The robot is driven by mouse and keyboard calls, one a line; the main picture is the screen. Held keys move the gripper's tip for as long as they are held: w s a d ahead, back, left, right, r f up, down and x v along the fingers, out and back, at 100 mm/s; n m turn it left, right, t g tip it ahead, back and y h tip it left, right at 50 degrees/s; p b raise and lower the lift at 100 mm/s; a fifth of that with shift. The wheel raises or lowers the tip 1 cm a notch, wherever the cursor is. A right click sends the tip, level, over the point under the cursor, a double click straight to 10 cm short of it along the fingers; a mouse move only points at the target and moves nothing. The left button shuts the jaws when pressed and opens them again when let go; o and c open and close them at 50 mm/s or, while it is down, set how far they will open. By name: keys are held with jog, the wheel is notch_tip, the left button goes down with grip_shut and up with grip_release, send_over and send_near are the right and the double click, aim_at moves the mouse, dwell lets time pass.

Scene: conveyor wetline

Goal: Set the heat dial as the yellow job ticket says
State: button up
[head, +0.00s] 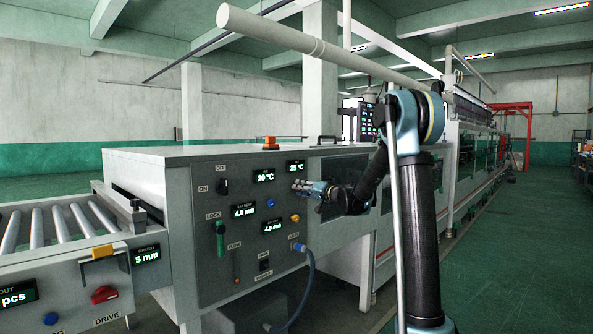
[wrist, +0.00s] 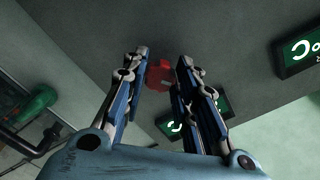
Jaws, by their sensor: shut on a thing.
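My gripper (head: 300,187) reaches the grey control panel from the right, just below the 25 °C display (head: 295,167). In the wrist view my gripper (wrist: 168,78) has its fingers on either side of a red dial (wrist: 160,76) and is shut on it. The dial is partly covered by the fingers, and its pointer setting cannot be read. In the head view the dial is hidden by the gripper. A 20 °C display (head: 264,176) sits to the left. No readable yellow job ticket shows in either view.
The panel also holds a black ON/OFF knob (head: 223,187), a green lock lever (head: 220,240) and a yellow button (head: 295,217). A blue hose (head: 309,275) hangs below. A roller conveyor (head: 60,225) with a red drive knob (head: 104,294) stands at left. Green floor is open at right.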

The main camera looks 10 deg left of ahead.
jog(key=shift+w+d+f+n, duration=0.1)
jog(key=shift+d+n, duration=0.05)
jog(key=shift+n, duration=0.55)
jog(key=shift+n, duration=1.7)
jog(key=shift+n, duration=1.7)
jog(key=shift+w, duration=0.1)
jog(key=shift+n, duration=1.6)
